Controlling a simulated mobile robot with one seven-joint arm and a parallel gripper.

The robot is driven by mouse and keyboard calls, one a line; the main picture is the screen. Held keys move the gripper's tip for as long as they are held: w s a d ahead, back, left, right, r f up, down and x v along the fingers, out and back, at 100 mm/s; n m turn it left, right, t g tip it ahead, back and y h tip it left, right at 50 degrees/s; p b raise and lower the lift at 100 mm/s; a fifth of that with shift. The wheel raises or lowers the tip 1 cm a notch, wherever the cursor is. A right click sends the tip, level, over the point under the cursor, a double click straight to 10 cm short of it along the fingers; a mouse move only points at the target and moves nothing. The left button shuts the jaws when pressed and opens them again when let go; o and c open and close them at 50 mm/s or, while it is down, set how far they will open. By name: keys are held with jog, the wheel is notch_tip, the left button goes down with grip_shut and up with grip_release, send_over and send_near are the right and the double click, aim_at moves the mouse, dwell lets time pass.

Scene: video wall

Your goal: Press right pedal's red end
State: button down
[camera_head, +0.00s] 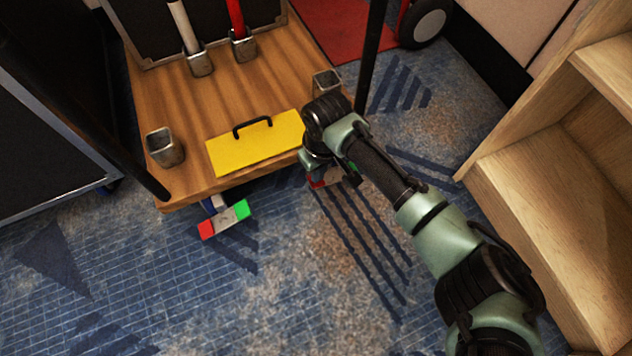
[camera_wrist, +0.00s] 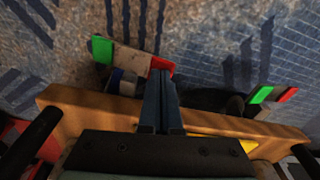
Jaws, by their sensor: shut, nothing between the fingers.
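The right pedal is largely hidden behind my arm in the head view, where its red end (camera_head: 318,183) shows just below my wrist. In the wrist view the right pedal has a green end (camera_wrist: 102,49), a pale middle (camera_wrist: 131,59) and a red end (camera_wrist: 164,65). My gripper (camera_wrist: 163,76) is shut and empty. Its fingertips overlap the red end in the wrist view; I cannot tell whether they touch it. The left pedal (camera_head: 224,219), with a red and a green end, stands apart to the left; it also shows in the wrist view (camera_wrist: 272,101).
A wooden platform (camera_head: 180,100) carries a yellow plate (camera_head: 235,155) with a black handle and metal cups (camera_head: 165,147). Dark posts (camera_head: 372,50) rise beside it. A wooden shelf unit (camera_head: 545,180) stands at the right. Patterned carpet (camera_head: 300,290) in front is clear.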

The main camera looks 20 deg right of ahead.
jog(key=shift+f, duration=0.2)
notch_tip(320, 180, down, 3)
jog(key=shift+r, duration=0.2)
jog(key=shift+s+r+p, duration=0.1)
jog(key=shift+r+p, duration=0.2)
jog(key=shift+p, duration=0.05)
jog(key=s+p, duration=0.1)
jog(key=p, duration=0.2)
jog(key=s+p, duration=0.1)
jog(key=shift+s+d+r, duration=0.3)
jog(key=shift+s, duration=0.05)
jog(key=shift+r+p, duration=0.1)
jog(key=shift+p, duration=0.25)
notch_tip(320, 180, up, 13)
jog(key=s+p, duration=0.1)
jog(key=p, duration=0.9)
jog(key=shift+s, duration=0.15)
jog(key=shift+d, duration=0.1)
